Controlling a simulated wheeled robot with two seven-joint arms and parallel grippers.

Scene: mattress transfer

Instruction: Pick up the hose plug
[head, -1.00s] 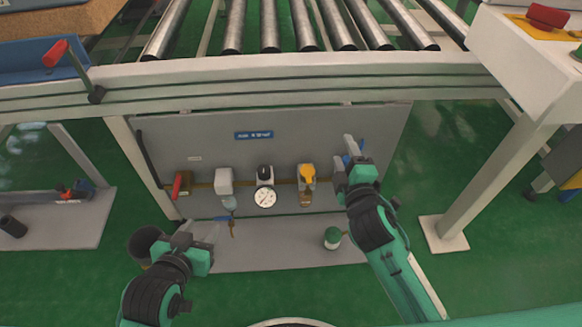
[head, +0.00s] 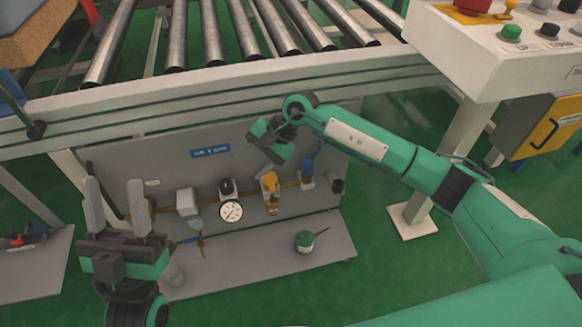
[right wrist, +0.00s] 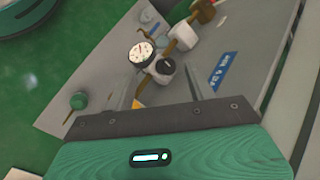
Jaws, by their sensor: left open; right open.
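I cannot tell for sure which piece is the hose plug. A blue fitting (head: 307,171) and a dark short cylinder (head: 337,186) sit at the right end of the pipe row on the grey panel (head: 115,172). My right gripper (right wrist: 155,80) is open and empty above the panel, with the gauge (right wrist: 142,52) beyond its fingers. In the head view my right gripper (head: 268,140) is in front of the panel's upper part, and its fingers are mostly hidden.
The row also holds a white filter (head: 187,203), a gauge (head: 231,212) and a yellow valve (head: 270,183). A green-topped jar (head: 305,241) stands on the grey lower shelf (head: 245,270). The conveyor beam (head: 230,88) runs above. A control box (head: 500,60) is at the upper right.

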